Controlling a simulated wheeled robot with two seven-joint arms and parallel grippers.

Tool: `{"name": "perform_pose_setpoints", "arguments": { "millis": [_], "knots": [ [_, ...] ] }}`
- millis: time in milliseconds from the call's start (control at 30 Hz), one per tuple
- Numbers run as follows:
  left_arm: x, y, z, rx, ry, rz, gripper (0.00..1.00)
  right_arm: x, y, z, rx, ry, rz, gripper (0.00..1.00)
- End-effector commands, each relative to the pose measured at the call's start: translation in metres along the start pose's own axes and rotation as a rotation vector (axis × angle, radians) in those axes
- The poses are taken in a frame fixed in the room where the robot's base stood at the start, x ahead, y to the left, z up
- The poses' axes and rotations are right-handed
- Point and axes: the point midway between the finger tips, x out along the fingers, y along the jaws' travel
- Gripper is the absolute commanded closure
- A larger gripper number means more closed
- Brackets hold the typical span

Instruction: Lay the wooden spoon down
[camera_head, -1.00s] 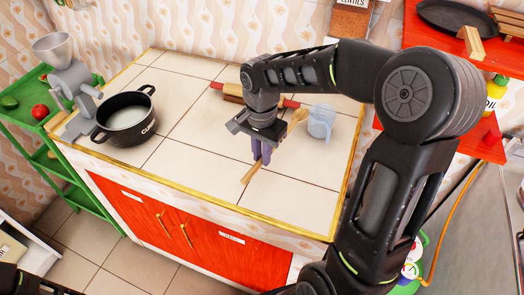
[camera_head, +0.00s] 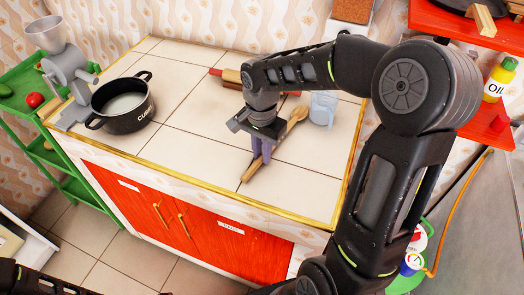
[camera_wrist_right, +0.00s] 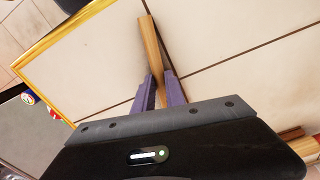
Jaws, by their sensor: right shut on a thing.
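The wooden spoon (camera_head: 297,115) is low over the tiled counter top (camera_head: 205,115). Its bowl points to the back right and its handle end toward the front edge. My right gripper (camera_head: 262,156) is shut on the handle, with its purple fingers pointing down. In the right wrist view, the handle (camera_wrist_right: 149,45) runs out between the two fingers (camera_wrist_right: 159,82). The gripper hides the middle of the spoon. I cannot tell whether the spoon touches the tiles. My left gripper is out of view.
A clear measuring cup (camera_head: 322,108) stands just right of the spoon's bowl. A black pot (camera_head: 123,106) and a grey grinder (camera_head: 68,70) are at the left. Tiles left of the gripper are clear.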

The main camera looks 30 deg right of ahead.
Motion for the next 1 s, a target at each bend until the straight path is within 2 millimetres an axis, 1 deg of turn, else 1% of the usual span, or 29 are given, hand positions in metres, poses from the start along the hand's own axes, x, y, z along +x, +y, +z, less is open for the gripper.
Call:
{"name": "perform_pose_setpoints", "arguments": {
  "millis": [133, 167, 467, 767, 867, 1000],
  "knots": [
    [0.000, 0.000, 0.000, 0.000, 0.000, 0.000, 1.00, 0.000, 0.000, 0.000, 0.000, 0.000, 0.000, 1.00],
    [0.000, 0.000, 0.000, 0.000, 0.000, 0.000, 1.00, 0.000, 0.000, 0.000, 0.000, 0.000, 0.000, 0.84],
    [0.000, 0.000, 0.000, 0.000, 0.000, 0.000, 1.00, 0.000, 0.000, 0.000, 0.000, 0.000, 0.000, 0.59],
    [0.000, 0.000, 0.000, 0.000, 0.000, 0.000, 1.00, -0.002, 0.000, 0.000, 0.000, 0.000, 0.000, 0.59],
    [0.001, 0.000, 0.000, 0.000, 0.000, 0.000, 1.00, -0.008, 0.000, 0.000, 0.001, 0.001, 0.000, 0.59],
    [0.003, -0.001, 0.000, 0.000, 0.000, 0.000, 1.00, -0.026, -0.001, -0.001, 0.001, 0.002, -0.004, 0.59]
  ]
}}
